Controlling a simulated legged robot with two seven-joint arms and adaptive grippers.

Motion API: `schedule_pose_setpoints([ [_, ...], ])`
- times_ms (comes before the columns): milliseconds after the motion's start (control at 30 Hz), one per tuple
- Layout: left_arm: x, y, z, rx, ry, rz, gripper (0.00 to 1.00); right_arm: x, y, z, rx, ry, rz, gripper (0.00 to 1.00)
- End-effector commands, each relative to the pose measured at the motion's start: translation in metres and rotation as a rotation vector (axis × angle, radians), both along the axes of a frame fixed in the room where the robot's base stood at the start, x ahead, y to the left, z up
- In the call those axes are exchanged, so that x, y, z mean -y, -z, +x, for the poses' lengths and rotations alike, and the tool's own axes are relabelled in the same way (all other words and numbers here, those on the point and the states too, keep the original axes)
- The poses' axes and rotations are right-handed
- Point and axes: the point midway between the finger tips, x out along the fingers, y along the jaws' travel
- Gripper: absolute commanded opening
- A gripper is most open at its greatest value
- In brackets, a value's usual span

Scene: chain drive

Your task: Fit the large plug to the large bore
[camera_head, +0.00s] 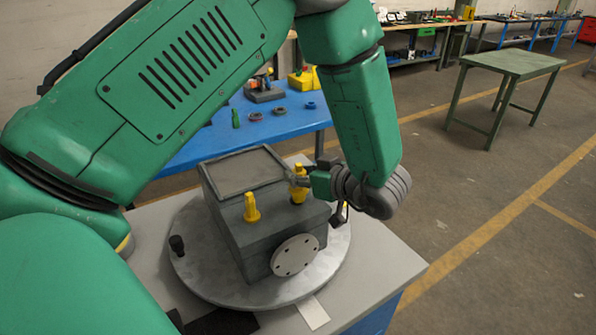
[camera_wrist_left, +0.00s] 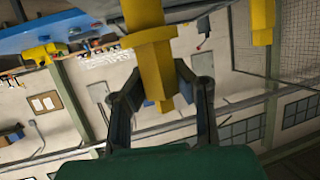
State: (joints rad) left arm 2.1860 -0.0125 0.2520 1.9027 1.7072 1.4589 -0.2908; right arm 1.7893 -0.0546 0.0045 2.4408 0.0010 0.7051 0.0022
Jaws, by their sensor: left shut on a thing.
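A yellow plug with a flange (camera_head: 298,192) stands upright at the right rear top of the dark grey housing (camera_head: 255,243). My left gripper (camera_head: 306,181) is shut on this plug from the right side. The plug fills the space between the fingers (camera_wrist_left: 160,85) in the left wrist view, where it shows as a thick yellow body with a wide collar (camera_wrist_left: 150,38). A second yellow piece (camera_head: 251,208) stands upright on the housing's front top. The bore under the held plug is hidden, and I cannot tell whether the plug is inside it. My right gripper is out of view.
The housing stands on a round metal turntable (camera_head: 190,262) on a grey bench (camera_head: 385,262). A round flange with holes (camera_head: 295,256) is on its front side. A blue table (camera_head: 225,135) with loose rings lies behind. A green table (camera_head: 510,62) stands far right, with open floor between.

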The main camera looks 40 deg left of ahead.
Motion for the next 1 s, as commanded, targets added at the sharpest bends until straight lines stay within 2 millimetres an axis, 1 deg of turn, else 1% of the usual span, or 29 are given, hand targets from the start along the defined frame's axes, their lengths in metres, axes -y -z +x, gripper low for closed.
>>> schedule_pose_setpoints([
  [433,-0.0001,-0.0001,0.0000,0.001,0.000,0.000,0.00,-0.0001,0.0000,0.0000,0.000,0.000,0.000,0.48],
  [733,-0.0023,-0.0010,0.0002,0.001,0.000,0.000,0.00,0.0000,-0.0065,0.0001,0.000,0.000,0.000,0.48],
  [1000,-0.0026,0.0002,0.0001,0.001,0.000,0.000,0.00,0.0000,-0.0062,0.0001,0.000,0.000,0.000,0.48],
])
